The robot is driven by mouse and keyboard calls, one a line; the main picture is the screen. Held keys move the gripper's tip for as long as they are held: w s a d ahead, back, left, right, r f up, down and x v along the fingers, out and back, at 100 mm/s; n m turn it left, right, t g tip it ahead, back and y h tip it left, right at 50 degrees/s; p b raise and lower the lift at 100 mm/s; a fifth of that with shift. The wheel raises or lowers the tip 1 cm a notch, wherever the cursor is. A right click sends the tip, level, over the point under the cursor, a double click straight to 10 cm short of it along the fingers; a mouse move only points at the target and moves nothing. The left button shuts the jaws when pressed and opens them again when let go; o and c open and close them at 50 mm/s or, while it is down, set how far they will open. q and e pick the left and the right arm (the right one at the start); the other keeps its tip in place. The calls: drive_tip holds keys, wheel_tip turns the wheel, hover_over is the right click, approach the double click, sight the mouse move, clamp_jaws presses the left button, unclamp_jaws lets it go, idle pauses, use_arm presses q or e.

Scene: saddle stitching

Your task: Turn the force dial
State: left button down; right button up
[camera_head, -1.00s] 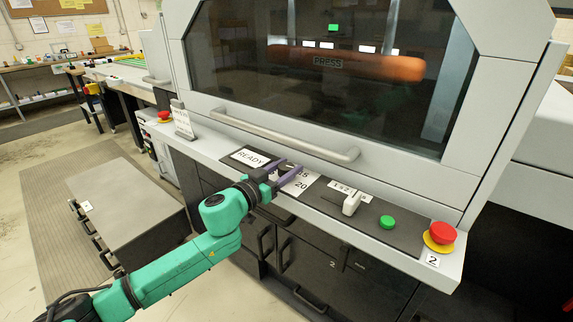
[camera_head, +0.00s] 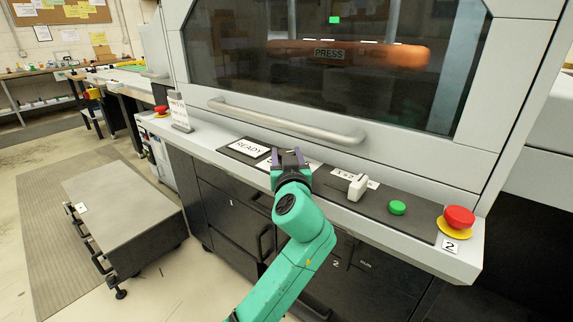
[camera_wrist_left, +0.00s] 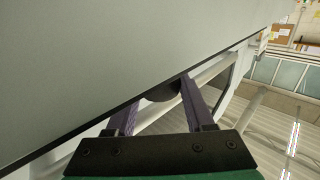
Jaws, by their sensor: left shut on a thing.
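My left gripper (camera_head: 288,156) reaches the sloped control panel from the front, beside the READY sign. In the left wrist view its two purple fingers (camera_wrist_left: 160,90) stand on either side of a dark round knob, the force dial (camera_wrist_left: 163,93), and are shut on it. In the head view the gripper hides the dial and most of its number label. How far the dial is turned cannot be read. My right gripper is not in view.
Right of the gripper on the panel are a white lever (camera_head: 357,187), a green button (camera_head: 397,207) and a red emergency stop (camera_head: 459,217). The READY sign (camera_head: 249,148) is to the left. A long grey handle (camera_head: 285,123) runs above, under the press window (camera_head: 330,70).

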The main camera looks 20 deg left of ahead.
use_arm(q)
drive_tip(key=shift+r+y, duration=0.15)
drive_tip(key=shift+y, duration=0.15)
drive_tip(key=shift+c, duration=1.4)
unclamp_jaws()
